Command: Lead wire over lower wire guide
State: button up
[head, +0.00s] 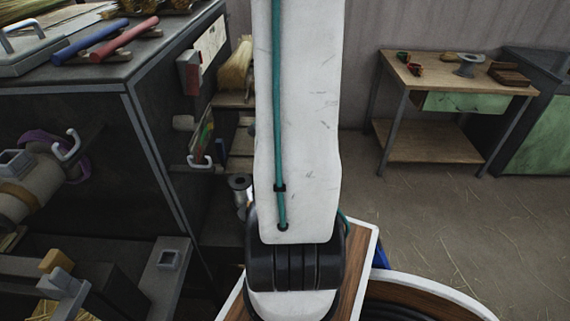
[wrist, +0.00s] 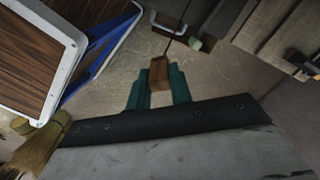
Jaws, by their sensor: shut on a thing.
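My gripper (wrist: 158,84) shows in the wrist view with its two green fingers shut on a small wooden block (wrist: 159,70). A thin dark line, perhaps the wire, runs up from the block. A white hook-shaped guide (wrist: 167,30) lies beyond the fingertips, apart from them. In the head view, white hooks stick out from the dark machine, one at its left side (head: 68,146) and one on its right face (head: 200,163). I cannot tell which is the lower wire guide. A spool (head: 239,186) stands beside my arm. My gripper is hidden in the head view.
A wooden table (head: 455,75) stands at the back right. Straw-strewn floor (head: 420,215) lies open before it. Broom bristles (wrist: 40,150) show lower left in the wrist view.

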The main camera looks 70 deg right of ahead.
jog(key=w+a+r, duration=0.4)
jog(key=w+r, duration=0.1)
jog(key=r, duration=0.6)
jog(key=w+a+r, duration=0.4)
jog(key=a+r, duration=0.1)
jog(key=r, duration=0.5)
jog(key=w+a+r, duration=0.4)
jog(key=w+r, duration=0.1)
jog(key=r, duration=0.6)
jog(key=s+a, duration=0.2)
jog(key=a, duration=1)
notch_tip(320, 180, down, 22)
jog(key=shift+w+d+f, duration=0.15)
jog(key=shift+w+d, duration=0.15)
dwell(0.4)
